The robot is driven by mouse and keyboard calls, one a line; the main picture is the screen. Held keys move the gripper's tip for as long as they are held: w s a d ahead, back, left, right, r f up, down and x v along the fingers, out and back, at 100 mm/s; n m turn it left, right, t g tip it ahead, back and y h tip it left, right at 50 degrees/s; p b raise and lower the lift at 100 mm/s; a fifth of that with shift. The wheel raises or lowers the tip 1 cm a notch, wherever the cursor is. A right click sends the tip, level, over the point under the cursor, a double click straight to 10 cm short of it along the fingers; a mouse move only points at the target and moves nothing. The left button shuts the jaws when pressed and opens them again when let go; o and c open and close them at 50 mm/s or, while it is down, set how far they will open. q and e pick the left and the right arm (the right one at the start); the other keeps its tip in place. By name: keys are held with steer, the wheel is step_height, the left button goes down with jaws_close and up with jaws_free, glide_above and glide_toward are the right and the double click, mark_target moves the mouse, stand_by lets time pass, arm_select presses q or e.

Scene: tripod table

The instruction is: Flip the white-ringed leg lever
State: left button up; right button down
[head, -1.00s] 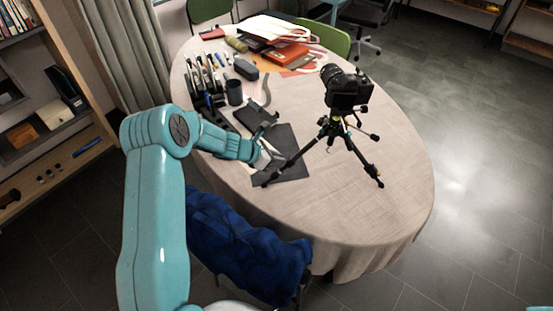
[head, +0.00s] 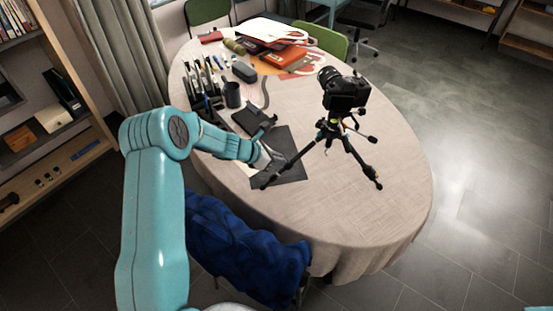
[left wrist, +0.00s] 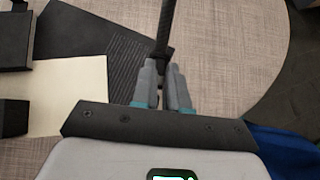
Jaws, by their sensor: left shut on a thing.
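A black tripod (head: 350,150) stands on the table with its legs spread, and a black camera (head: 345,92) sits on top. Its left leg (head: 296,160) slopes down to a foot at the left. My left gripper (head: 272,160) is at the lower part of this leg. In the left wrist view my left gripper's grey fingers (left wrist: 162,85) are shut around the dark leg (left wrist: 165,28), which runs up and away between them. The white-ringed lever cannot be told apart; small coloured marks show near the tripod's hub. My right gripper is out of view.
The oval table (head: 365,210) is clear to the right and front. A dark flat sheet (head: 290,143) lies under the leg. A dark cup (head: 233,95), pens and a grey case (head: 244,71) stand behind my arm. A blue cloth (head: 245,245) hangs over a chair in front.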

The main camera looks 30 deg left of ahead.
arm_select(q)
steer(key=shift+w+d+r, duration=0.25)
steer(key=shift+w+r, duration=0.15)
steer(key=shift+r, duration=0.05)
stand_by(0.5)
steer(key=shift+w, duration=0.1)
jaws_close()
steer(key=shift+o, duration=1)
jaws_free()
steer(key=shift+w+d+r+p+v, duration=0.1)
steer(key=shift+w+r+p+v, duration=0.1)
steer(key=shift+p+v, duration=0.55)
steer(key=shift+w+d+r+p+v, duration=0.15)
steer(key=shift+p+v, duration=0.1)
steer(key=shift+v, duration=0.95)
steer(key=shift+w+r+p+v, duration=0.1)
steer(key=shift+r+p+v, duration=0.1)
steer(key=shift+p+v, duration=0.55)
steer(key=shift+s+r, duration=0.1)
steer(key=shift+s, duration=0.1)
